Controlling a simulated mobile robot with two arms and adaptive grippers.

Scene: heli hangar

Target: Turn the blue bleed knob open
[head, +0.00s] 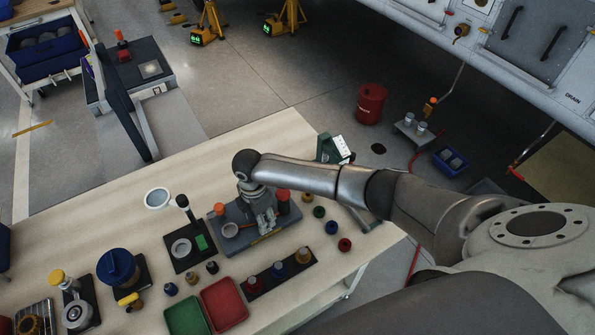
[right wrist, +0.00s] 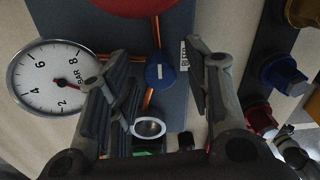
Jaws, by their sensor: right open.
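The blue bleed knob (right wrist: 160,72) shows in the right wrist view, on a grey-blue panel beside a small white label (right wrist: 184,55). My right gripper (head: 265,220) is open, pointing down over the grey fixture (head: 230,240) on the bench. In the wrist view its two fingers stand left and right of the knob, with a gap on each side; I cannot tell how far above it they are. In the head view the arm and gripper hide the knob. My left gripper is not in view.
A round white gauge (right wrist: 50,78) lies left of the fingers, and a red part (right wrist: 135,5) is at the top. The bench (head: 90,215) also carries a red tray (head: 224,304), a green tray (head: 188,316), and several coloured knobs and fittings. The bench's left rear is mostly clear.

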